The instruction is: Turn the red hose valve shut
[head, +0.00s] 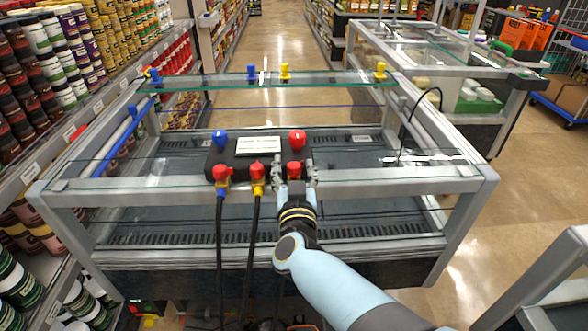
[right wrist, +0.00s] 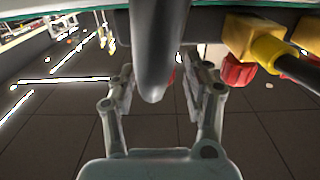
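The manifold (head: 228,158) stands at the glass edge of the case, with a blue knob (head: 219,138) on its left and a red knob (head: 297,138) on its right. Three red-capped hose fittings line its front: left (head: 222,173), middle (head: 257,172) and right (head: 295,169). My right gripper (head: 295,174) is open, its fingers on either side of the right fitting; contact is unclear. In the right wrist view, my open fingers (right wrist: 163,88) flank a dark rounded part (right wrist: 155,60) close to the camera. My left gripper is out of view.
Black hoses (head: 219,250) hang from the left and middle fittings. A red cap (right wrist: 237,70) and yellow fitting (right wrist: 252,36) sit just right of my fingers in the right wrist view. Blue and yellow fittings (head: 284,72) stand along the far glass edge.

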